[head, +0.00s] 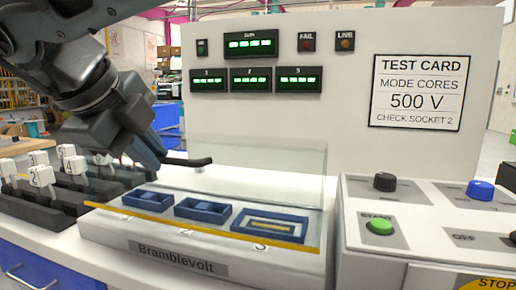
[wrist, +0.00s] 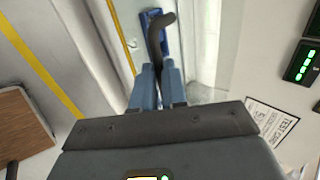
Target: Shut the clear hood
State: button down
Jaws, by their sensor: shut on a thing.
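The clear hood (head: 265,168) is a see-through panel standing raised over the back of the white test bed (head: 110,222) in the head view. Its dark bar handle (head: 190,162) sticks out from my gripper (head: 155,156) at the hood's left side. In the wrist view the two blue fingers of my gripper (wrist: 157,78) are closed around the dark curved handle (wrist: 157,45). The hood's exact tilt is hard to tell, and part of the handle is hidden between the fingers.
Three blue trays (head: 202,210) sit in the bed; the right one holds a pale strip. A yellow strip edges the front. Numbered blocks (head: 42,178) stand at left, a control box (head: 400,240) at right. A tall white panel (head: 345,60) with displays stands behind.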

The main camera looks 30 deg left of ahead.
jog(key=shift+w+d, duration=0.1)
jog(key=shift+w, duration=0.05)
jog(key=c, duration=1.2)
grip_release()
jog(key=shift+o, duration=0.2)
jog(key=p+v, duration=0.1)
jog(key=v, duration=0.6)
jog(key=shift+s+r, duration=0.25)
jog(key=shift+s, duration=0.05)
